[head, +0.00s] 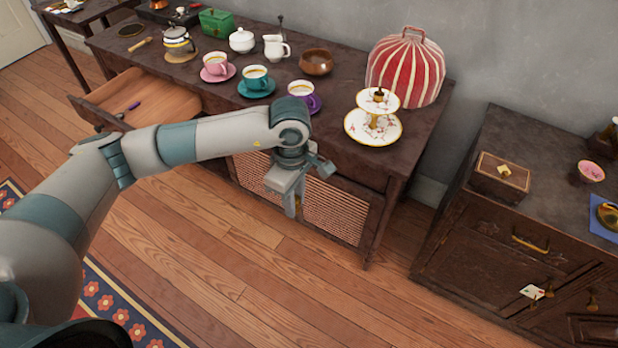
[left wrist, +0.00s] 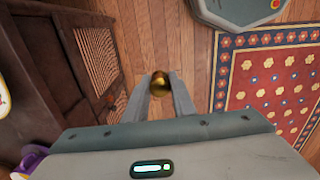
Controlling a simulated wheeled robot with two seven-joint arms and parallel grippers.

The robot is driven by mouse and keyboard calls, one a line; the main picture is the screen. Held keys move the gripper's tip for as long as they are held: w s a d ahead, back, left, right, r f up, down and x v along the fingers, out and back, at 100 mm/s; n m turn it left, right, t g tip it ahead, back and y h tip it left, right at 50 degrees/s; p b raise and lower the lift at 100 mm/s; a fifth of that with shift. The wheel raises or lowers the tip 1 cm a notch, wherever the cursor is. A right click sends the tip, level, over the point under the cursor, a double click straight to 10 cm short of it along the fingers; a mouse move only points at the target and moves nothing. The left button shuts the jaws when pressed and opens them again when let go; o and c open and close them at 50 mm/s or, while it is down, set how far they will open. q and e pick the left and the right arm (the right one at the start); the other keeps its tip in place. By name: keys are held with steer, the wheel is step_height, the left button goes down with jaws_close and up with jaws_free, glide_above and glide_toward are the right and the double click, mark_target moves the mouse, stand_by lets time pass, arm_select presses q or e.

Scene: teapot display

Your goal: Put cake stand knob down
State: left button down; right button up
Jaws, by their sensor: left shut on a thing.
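My left gripper (head: 293,207) is shut on a small round gold knob, which shows between the fingertips in the left wrist view as the cake stand knob (left wrist: 159,80). In the head view the fingers hide most of it. The gripper points down in front of the sideboard, over the wooden floor. The two-tier white cake stand (head: 360,127) with gold rims stands on the right part of the sideboard top (head: 335,150), behind and right of the gripper. A small dark piece sits on its upper plate. My right gripper is not in view.
A red striped cosy (head: 406,68) stands behind the cake stand. Purple (head: 313,103), teal (head: 256,92) and pink (head: 217,76) saucers with cups line the front edge. A drawer (head: 150,105) is open at left. A dark cabinet (head: 530,245) stands right.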

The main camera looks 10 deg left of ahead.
arm_select(q)
steer(key=s+a+f+m, duration=0.1)
steer(key=s+a+m, duration=0.1)
steer(key=s+m, duration=0.3)
steer(key=s+a+f+m, duration=0.2)
steer(key=s+m, duration=0.3)
steer(key=m, duration=0.4)
steer(key=shift+s+a+f+m, duration=0.15)
steer(key=shift+a+f+m, duration=0.2)
steer(key=shift+a, duration=0.4)
steer(key=shift+a+r, duration=0.1)
